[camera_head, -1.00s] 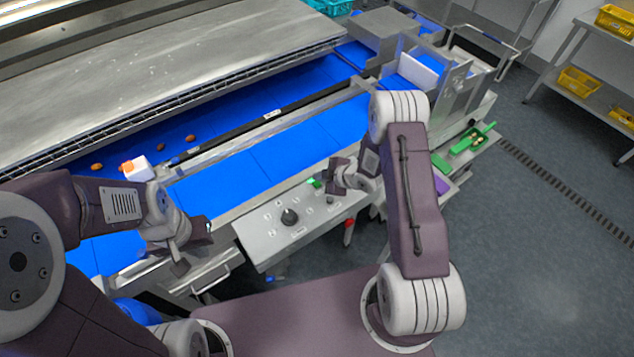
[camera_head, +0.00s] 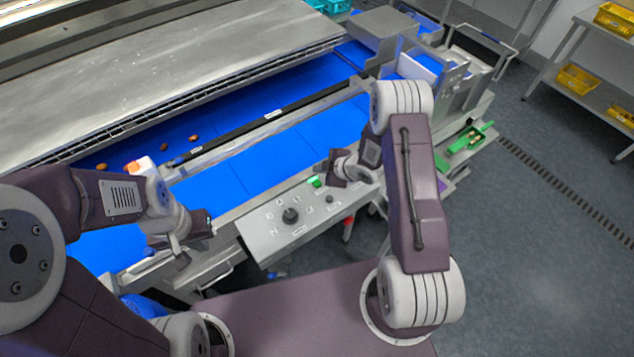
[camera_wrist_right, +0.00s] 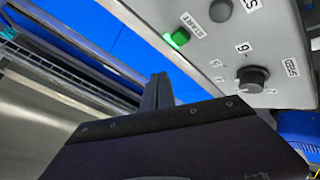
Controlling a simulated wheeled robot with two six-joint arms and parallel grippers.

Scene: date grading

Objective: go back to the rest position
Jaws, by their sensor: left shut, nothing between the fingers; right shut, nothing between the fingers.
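My left gripper (camera_head: 194,236) is shut and empty, in front of the blue belt's near edge at the left. My right gripper (camera_head: 331,172) is shut and empty, above the far right part of the grey control panel (camera_head: 268,240). In the right wrist view, part of my right gripper (camera_wrist_right: 158,92) rises as a dark finger in front of the belt frame, near the panel. The panel's green button (camera_wrist_right: 178,39), labelled START, looks lit. A black knob (camera_wrist_right: 251,79) is on the same panel. Neither gripper visibly touches the panel.
A blue belt (camera_head: 265,155) runs beside a steel cover (camera_head: 140,75). Several brown dates (camera_head: 194,138) lie on the far belt lane. An orange-and-white object (camera_head: 140,167) stands near my left wrist. A green tray (camera_head: 466,140) is at the right. The floor at right is open.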

